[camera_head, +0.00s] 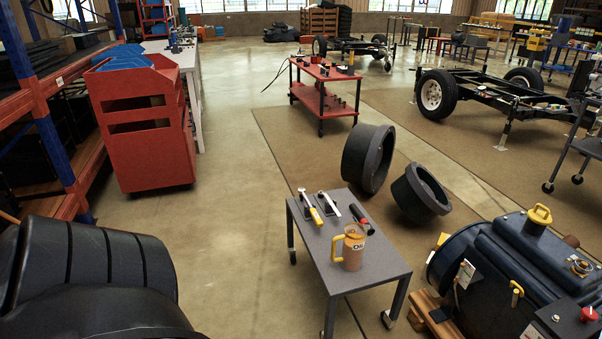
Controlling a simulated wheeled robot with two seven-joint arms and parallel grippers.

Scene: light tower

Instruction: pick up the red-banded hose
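A small grey wheeled table (385,273) stands at the lower middle of the head view. The left one has a yellow end (317,216). The hose lies slanted, its red and dark end toward the near right. An orange-tan jug (350,248) stands in front of it on the same table. Neither of my grippers is in view.
Two large black rings (368,158) sit behind the table. A dark blue machine (515,270) on a wooden pallet stands at the right. Large black ribbed shapes (90,270) fill the lower left. A red cabinet (140,125) stands at the left. Floor left of the table is clear.

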